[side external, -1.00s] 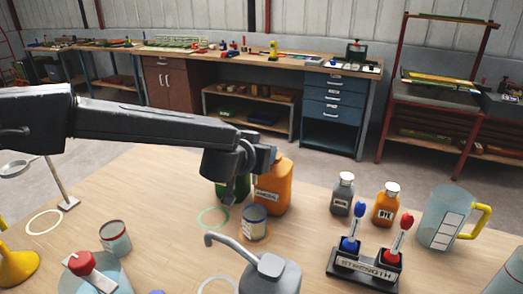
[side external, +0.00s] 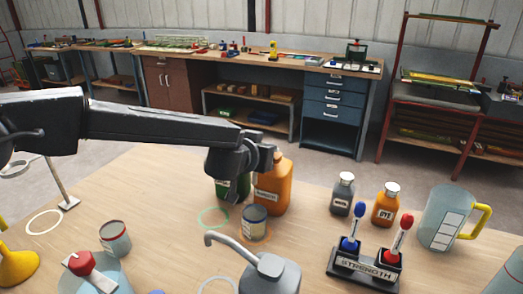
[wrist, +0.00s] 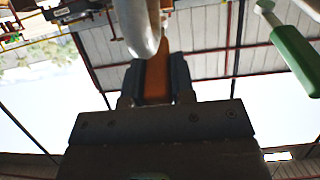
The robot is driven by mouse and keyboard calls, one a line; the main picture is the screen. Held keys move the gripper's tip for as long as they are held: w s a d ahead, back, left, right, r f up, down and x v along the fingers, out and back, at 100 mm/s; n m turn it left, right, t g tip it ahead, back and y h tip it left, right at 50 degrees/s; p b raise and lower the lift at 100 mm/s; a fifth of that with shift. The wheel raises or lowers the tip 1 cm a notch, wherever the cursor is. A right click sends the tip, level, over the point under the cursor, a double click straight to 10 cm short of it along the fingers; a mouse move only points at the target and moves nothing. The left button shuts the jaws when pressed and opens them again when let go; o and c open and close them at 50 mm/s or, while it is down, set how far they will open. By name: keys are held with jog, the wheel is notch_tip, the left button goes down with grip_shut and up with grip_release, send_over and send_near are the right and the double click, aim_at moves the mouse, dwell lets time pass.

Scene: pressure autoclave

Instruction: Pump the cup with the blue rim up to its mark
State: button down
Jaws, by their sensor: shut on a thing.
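The cup with the dark bluish rim (side external: 254,224) stands upright on an orange ring, just in front of the orange jug (side external: 275,190); its contents and mark cannot be made out. My gripper (side external: 268,158) is at the top of the orange jug. In the wrist view my gripper (wrist: 155,88) is shut on an orange part, seemingly of this jug; a pale grey curved piece (wrist: 138,25) hangs in front of the fingers. A green bottle (side external: 232,190) stands left of the jug, partly hidden by my wrist.
A grey can with a curved spout (side external: 268,272) stands in front. A red-rimmed cup (side external: 115,240) is at left. Two small bottles, a grey one (side external: 342,194) and an orange one (side external: 385,204), the STRENGTH stand (side external: 362,265) and a pitcher (side external: 438,220) occupy the right.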

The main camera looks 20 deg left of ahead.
dwell(0.3)
jog(key=shift+s+a+f+t, duration=0.1)
jog(key=shift+s+f+t, duration=0.1)
jog(key=shift+f+t, duration=0.15)
jog(key=shift+s+f+t, duration=0.1)
jog(key=shift+f+t, duration=0.1)
jog(key=shift+t, duration=0.15)
jog(key=c, duration=1)
grip_release()
jog(key=shift+o, duration=0.2)
jog(key=shift+r, duration=0.1)
jog(key=v, duration=0.7)
jog(key=shift+s, duration=0.25)
